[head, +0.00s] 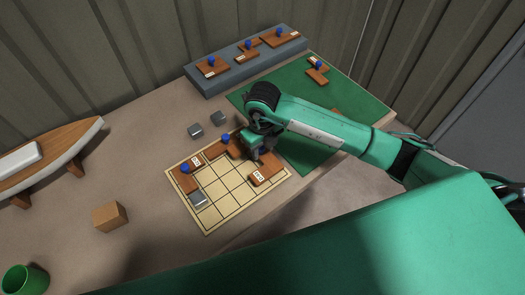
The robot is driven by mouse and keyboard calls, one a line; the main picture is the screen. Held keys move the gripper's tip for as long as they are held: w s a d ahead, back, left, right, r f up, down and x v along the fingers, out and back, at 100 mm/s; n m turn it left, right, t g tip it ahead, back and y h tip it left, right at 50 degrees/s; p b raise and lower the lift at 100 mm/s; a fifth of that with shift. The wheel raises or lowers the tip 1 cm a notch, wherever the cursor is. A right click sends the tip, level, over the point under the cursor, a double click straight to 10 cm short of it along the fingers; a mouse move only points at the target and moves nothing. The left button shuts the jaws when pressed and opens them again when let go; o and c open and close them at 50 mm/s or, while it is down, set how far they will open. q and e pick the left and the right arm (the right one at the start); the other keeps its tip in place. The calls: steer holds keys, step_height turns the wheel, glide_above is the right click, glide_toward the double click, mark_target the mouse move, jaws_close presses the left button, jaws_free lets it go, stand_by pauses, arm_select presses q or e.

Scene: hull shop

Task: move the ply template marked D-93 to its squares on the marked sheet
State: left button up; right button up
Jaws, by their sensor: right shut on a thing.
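The marked sheet (228,191), pale with a dark grid, lies on the bench. My right gripper (256,153) points down over the sheet's right part. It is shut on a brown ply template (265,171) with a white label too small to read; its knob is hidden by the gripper. This template is over the sheet's right corner squares; I cannot tell whether it touches the sheet. Another labelled template with a blue knob (186,175) lies along the sheet's left side. A further blue-knobbed template (228,145) is at the far side, partly hidden by my gripper. My left gripper is not in view.
A grey metal block (199,199) sits at the sheet's left edge; two more (195,130) lie behind it. A boat model (60,155), wooden block (110,217) and green cup (25,281) are left.

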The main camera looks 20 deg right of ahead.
mark_target(263, 153)
step_height(263, 153, down, 2)
steer(key=shift+f, duration=0.35)
steer(key=shift+f, duration=0.2)
steer(key=o, duration=1)
